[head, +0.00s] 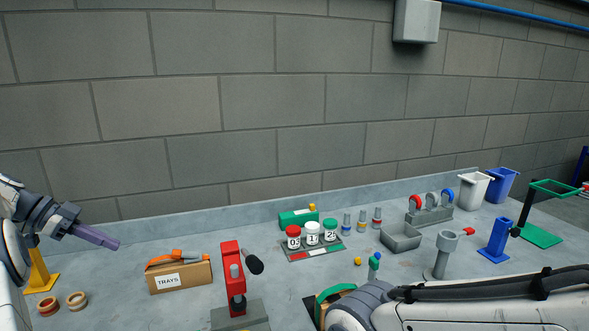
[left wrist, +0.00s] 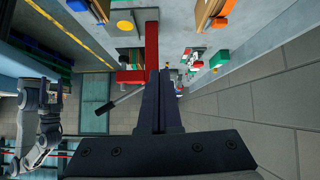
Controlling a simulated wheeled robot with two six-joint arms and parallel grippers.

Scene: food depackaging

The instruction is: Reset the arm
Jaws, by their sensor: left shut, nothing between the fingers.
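My left gripper (head: 112,243) hangs in the air at the left of the head view, over the left end of the bench. Its purple-grey fingers are shut together and hold nothing. In the left wrist view the fingers (left wrist: 160,78) lie closed side by side. My right arm enters the head view at the lower right, and its gripper does not show there.
On the grey bench (head: 190,238), right of my left gripper, stand a TRAYS box (head: 180,281) and a red lever press (head: 234,276). Behind are lidded jars (head: 312,236), a grey bin (head: 401,238) and a white bin (head: 472,192). Tape rolls (head: 77,300) lie front left.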

